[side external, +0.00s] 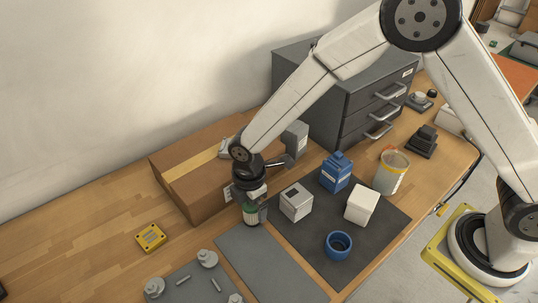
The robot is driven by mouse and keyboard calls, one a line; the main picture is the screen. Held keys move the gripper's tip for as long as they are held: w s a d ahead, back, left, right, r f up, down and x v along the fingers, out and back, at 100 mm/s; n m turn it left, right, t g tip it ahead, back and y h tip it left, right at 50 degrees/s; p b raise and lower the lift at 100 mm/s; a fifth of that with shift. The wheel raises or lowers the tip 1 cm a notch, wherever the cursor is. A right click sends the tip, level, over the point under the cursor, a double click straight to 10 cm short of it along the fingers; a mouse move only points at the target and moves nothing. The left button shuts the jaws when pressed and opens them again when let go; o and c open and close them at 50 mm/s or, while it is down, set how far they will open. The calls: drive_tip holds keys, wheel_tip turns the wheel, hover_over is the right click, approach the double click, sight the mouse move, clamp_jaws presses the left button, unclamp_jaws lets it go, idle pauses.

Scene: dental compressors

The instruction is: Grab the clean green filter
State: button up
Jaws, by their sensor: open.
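My gripper (256,212) points down at the left edge of the dark mat, in front of the cardboard box. It is open. A small upright cylinder with a white and green band, which looks like the green filter (250,213), stands directly below the wrist, at the fingers. The gripper hides its top. One grey finger shows on its right side; the other finger cannot be made out. I cannot tell whether the fingers touch it.
The cardboard box (190,200) is close behind the gripper. A grey drawer cabinet (320,75) stands at the back.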

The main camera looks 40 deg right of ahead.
drive_tip(key=shift+f, duration=1.2)
drive_tip(key=c, duration=1.3)
drive_tip(key=shift+r, duration=0.15)
drive_tip(key=shift+r, duration=0.45)
drive_tip(key=s+d+r, duration=0.2)
drive_tip(key=s+r, duration=0.4)
drive_tip(key=s+d+r, duration=0.3)
drive_tip(key=s+r, duration=0.2)
drive_tip(key=s, duration=0.2)
drive_tip(key=shift+d+r, duration=0.25)
drive_tip(key=shift+r, duration=0.15)
